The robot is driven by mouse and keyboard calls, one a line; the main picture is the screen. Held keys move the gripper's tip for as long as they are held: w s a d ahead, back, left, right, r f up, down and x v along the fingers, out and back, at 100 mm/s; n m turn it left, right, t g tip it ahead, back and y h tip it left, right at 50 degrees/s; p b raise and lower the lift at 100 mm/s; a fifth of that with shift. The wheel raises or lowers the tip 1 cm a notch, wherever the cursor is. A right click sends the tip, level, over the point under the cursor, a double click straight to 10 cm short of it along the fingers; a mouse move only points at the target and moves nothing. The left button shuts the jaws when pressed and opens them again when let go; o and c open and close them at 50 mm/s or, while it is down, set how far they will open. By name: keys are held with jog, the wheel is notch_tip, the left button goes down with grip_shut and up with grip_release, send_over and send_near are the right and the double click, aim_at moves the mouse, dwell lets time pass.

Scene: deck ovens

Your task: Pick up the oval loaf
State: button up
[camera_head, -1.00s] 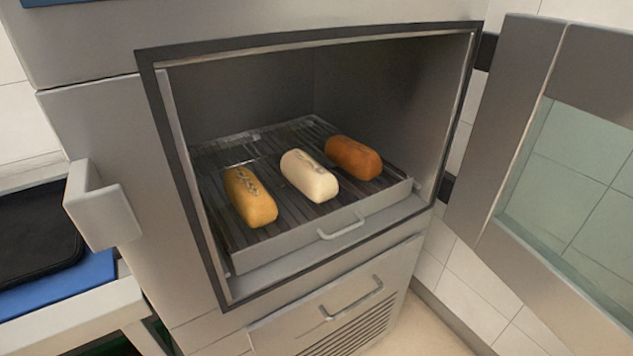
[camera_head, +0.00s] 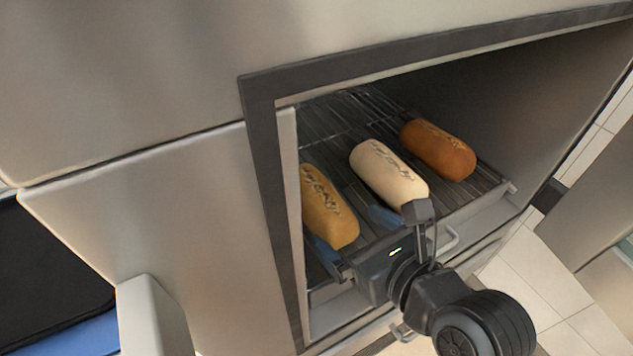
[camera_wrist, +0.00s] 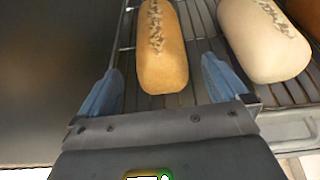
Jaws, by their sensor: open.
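Three elongated, rounded loaves lie side by side on the oven rack. A golden one with a seeded stripe (camera_head: 328,208) is at the left. A pale cream one with a similar stripe (camera_head: 388,172) is in the middle, and a brown one (camera_head: 438,150) is at the right. My gripper (camera_head: 350,228) is open and empty at the rack's front, facing the golden loaf. In the wrist view the golden loaf's near end (camera_wrist: 163,62) appears between the two blue fingers, with a gap on each side. The cream loaf (camera_wrist: 262,40) is right of the right finger.
The wire rack (camera_head: 340,118) sits in a tray with a front handle (camera_head: 447,240). The oven's dark left frame edge (camera_head: 270,190) is close to the golden loaf and my gripper. A door handle (camera_head: 150,315) juts out at lower left.

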aim_at(325, 208)
jog(key=shift+x, duration=0.8)
jog(key=x, duration=0.6)
jog(key=shift+w+a+r, duration=0.2)
jog(key=shift+w, duration=0.15)
jog(key=c, duration=1.2)
